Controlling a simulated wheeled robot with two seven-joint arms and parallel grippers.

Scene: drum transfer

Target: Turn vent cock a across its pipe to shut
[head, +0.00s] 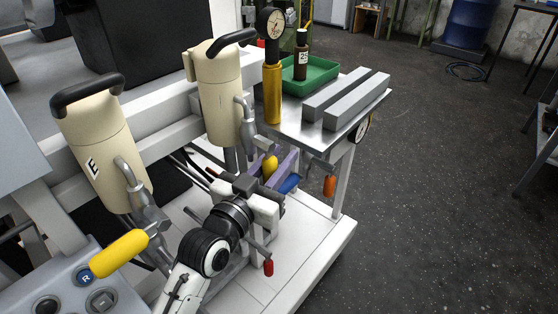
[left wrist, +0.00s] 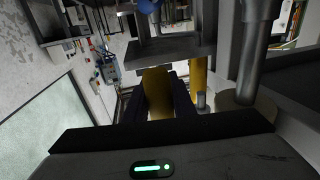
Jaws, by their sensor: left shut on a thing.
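My left gripper (head: 272,172) reaches in between the machine frame and the metal table. It is shut on a yellow handle (head: 270,165), close below the grey fitting (head: 246,130) of the far cream cylinder. In the left wrist view the yellow handle (left wrist: 157,92) stands between the two dark fingers. A second yellow handle (head: 118,253) points down-left from the grey fitting (head: 148,215) on the near cream cylinder. No letter naming vent cock a can be read. The held handle's pipe joint is largely hidden. My right gripper is not in view.
Blue (head: 289,183), orange (head: 329,186) and red (head: 268,267) handles are close around the gripper. Open floor lies to the right.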

